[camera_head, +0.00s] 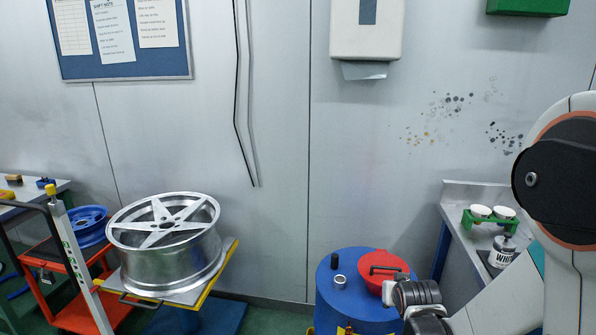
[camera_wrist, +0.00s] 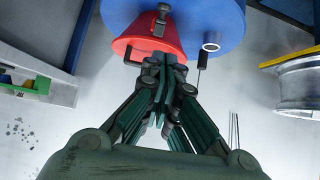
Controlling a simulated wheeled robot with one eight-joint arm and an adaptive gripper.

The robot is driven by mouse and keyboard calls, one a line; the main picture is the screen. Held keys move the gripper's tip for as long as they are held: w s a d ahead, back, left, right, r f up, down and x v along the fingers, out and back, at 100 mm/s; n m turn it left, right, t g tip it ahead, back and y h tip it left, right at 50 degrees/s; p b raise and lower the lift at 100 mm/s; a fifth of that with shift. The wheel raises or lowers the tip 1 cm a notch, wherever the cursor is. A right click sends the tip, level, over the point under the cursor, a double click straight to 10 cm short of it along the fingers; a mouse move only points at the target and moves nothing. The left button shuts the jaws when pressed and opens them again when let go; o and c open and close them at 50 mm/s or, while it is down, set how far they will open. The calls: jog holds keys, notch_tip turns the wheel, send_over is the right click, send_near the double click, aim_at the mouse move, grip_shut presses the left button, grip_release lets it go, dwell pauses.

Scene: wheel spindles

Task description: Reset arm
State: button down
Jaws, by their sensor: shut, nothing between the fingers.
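My gripper (camera_wrist: 166,62) is shut with nothing between its fingers, its fingertips together in the wrist view. In that view the fingertips overlap the lower edge of a red cone-shaped piece with a dark handle (camera_wrist: 146,32), and I cannot tell whether they touch it. In the head view my arm comes in from the right, and its dark wrist part (camera_head: 418,293) is beside the red piece (camera_head: 386,283) on a blue drum (camera_head: 338,306). The fingers are not clear in the head view.
A silver wheel rim (camera_head: 165,240) lies on a yellow-edged cart at left, near a red trolley (camera_head: 62,284) with a blue rim (camera_head: 88,222). A metal ring (camera_head: 340,281) and a black piece (camera_head: 334,261) stand on the drum. A bench with white cups (camera_head: 480,211) is at right.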

jog(key=s+a+r+g+y, duration=0.1)
jog(key=s+a+r, duration=0.3)
jog(key=s+r, duration=0.7)
jog(key=s+a+r+n+g, duration=0.1)
jog(key=s, duration=0.7)
jog(key=s+a+r, duration=0.2)
jog(key=s, duration=0.5)
jog(key=shift+s+r+n+g+y, duration=0.2)
jog(key=shift+s+n+g+y, duration=0.2)
jog(key=shift+w, duration=0.15)
